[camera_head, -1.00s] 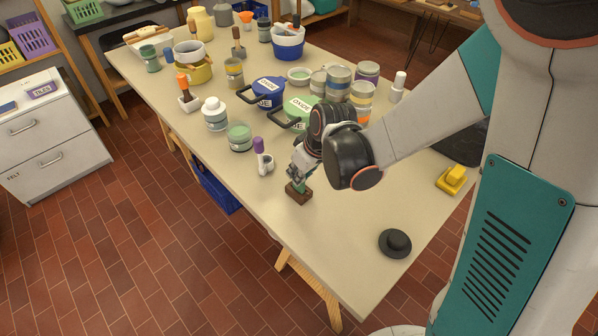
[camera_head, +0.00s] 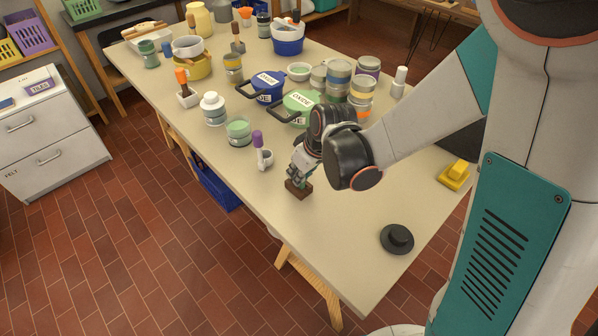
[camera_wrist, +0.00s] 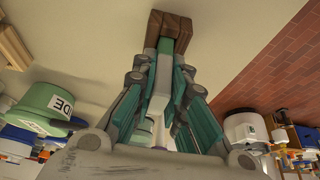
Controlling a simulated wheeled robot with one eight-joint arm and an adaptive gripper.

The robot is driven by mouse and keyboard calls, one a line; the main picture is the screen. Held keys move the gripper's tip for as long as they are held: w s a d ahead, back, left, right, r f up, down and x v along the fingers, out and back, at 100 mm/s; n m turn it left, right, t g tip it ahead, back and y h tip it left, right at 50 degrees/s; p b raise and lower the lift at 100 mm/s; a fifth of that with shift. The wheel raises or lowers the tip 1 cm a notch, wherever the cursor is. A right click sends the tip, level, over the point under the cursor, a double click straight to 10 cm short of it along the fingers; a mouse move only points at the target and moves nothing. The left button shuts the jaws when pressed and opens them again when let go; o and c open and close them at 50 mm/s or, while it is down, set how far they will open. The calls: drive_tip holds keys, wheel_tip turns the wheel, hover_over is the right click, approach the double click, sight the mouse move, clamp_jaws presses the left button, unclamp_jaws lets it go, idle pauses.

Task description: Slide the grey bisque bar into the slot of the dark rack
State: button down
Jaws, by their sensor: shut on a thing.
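The dark brown rack (camera_head: 298,188) stands on the table near its left edge. In the wrist view the rack (camera_wrist: 169,24) is at the top centre, just beyond my fingertips. My gripper (camera_head: 301,175) points down directly over the rack, its teal fingers close above or touching it. In the wrist view my gripper (camera_wrist: 165,52) is shut on the grey bar (camera_wrist: 160,82), a narrow pale strip between the fingers. The bar's far end and the slot are hidden by the fingers, so I cannot tell how deep the bar sits.
A small white holder with a purple-topped tool (camera_head: 262,156) stands left of the rack. A green pot (camera_head: 299,107) and several jars stand behind. A black knobbed disc (camera_head: 397,239) and a yellow object (camera_head: 454,176) lie to the right. The table's front is otherwise clear.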

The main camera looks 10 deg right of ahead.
drive_tip(key=shift+f, duration=0.15)
drive_tip(key=c, duration=1.5)
unclamp_jaws()
drive_tip(key=shift+c, duration=0.2)
drive_tip(key=v, duration=1.2)
drive_tip(key=s+d+r+m+t+h, duration=0.1)
drive_tip(key=s+d+r+m, duration=0.2)
drive_tip(key=s, duration=0.3)
drive_tip(key=s+d+r+m+t+h, duration=0.1)
drive_tip(key=s+d+r+m+t, duration=0.1)
drive_tip(key=s+d, duration=0.3)
drive_tip(key=shift+s+r+m+h, duration=0.3)
drive_tip(key=shift+s+r+m, duration=0.6)
drive_tip(key=shift+s, duration=0.25)
